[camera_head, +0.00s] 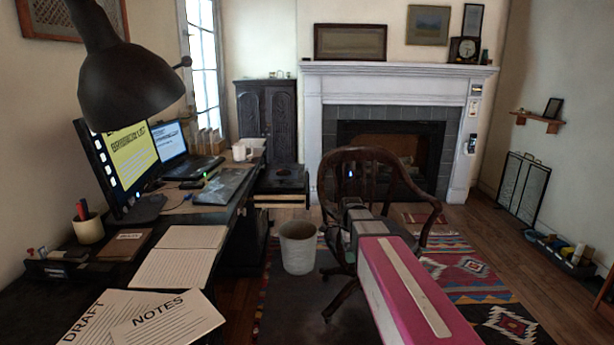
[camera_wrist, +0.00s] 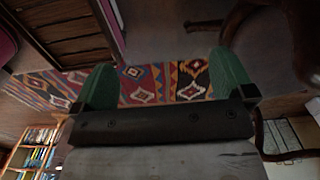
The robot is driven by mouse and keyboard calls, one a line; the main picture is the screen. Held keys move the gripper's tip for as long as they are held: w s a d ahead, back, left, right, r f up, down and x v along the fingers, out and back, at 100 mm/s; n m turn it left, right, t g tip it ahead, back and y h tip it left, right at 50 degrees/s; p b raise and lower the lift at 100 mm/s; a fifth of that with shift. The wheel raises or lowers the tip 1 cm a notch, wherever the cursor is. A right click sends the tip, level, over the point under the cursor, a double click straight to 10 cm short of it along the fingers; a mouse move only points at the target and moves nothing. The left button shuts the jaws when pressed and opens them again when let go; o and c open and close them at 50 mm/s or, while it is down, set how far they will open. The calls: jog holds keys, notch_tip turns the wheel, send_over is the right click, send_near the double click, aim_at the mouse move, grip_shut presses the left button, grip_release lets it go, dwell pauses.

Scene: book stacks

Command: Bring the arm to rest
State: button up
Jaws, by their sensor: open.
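My gripper shows in the wrist view (camera_wrist: 163,62) with two green fingers spread wide apart and nothing between them. Behind the gap lies the patterned rug. In the head view my pink and grey arm stretches from the bottom edge toward the wooden chair (camera_head: 372,158), and covers part of it. The fingers cannot be made out clearly in that view. I cannot tell whether the arm touches the chair.
The desk (camera_head: 190,214) on the left bears papers (camera_head: 165,318), a monitor (camera_head: 128,165) and a laptop (camera_head: 177,150). A black lamp (camera_head: 125,85) hangs at upper left. A bin (camera_head: 298,247) stands beside the desk. The patterned rug (camera_head: 470,272) and open floor lie to the right.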

jog(key=s+d+f+n, duration=0.1)
jog(key=s+f+n, duration=0.3)
jog(key=s+n, duration=0.4)
jog(key=s+d+f+n, duration=0.2)
jog(key=s+f+n, duration=0.3)
jog(key=s+n, duration=0.4)
jog(key=shift+d+f+n, duration=0.15)
jog(key=shift+d+n, duration=0.05)
jog(key=shift+n, duration=0.1)
